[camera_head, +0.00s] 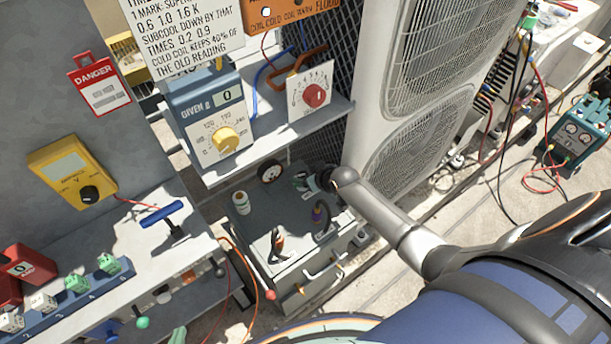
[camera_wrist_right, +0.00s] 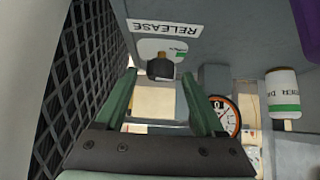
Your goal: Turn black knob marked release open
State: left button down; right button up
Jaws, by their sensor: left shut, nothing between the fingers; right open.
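The black knob (camera_wrist_right: 161,67) sits on a pale round plate with a green mark, beside a white label reading RELEASE (camera_wrist_right: 165,28) that appears upside down in the right wrist view. My right gripper (camera_wrist_right: 158,78) is open and empty. Its two green fingers point at the panel, with the knob showing between their tips; I cannot tell how far off it is. My left gripper (camera_head: 178,336) shows only as a green tip at the bottom edge, shut and empty.
A white canister (camera_head: 241,203), a round gauge (camera_head: 270,172) and a purple-black hook (camera_head: 320,215) are on the grey cabinet (camera_head: 250,235). A shelf (camera_head: 260,145) with a yellow dial and a red dial hangs above. The condenser (camera_head: 420,120) stands close behind my right arm.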

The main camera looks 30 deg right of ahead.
jog(key=shift+w+f, duration=0.1)
jog(key=shift+c, duration=0.2)
grip_shut()
dwell(0.4)
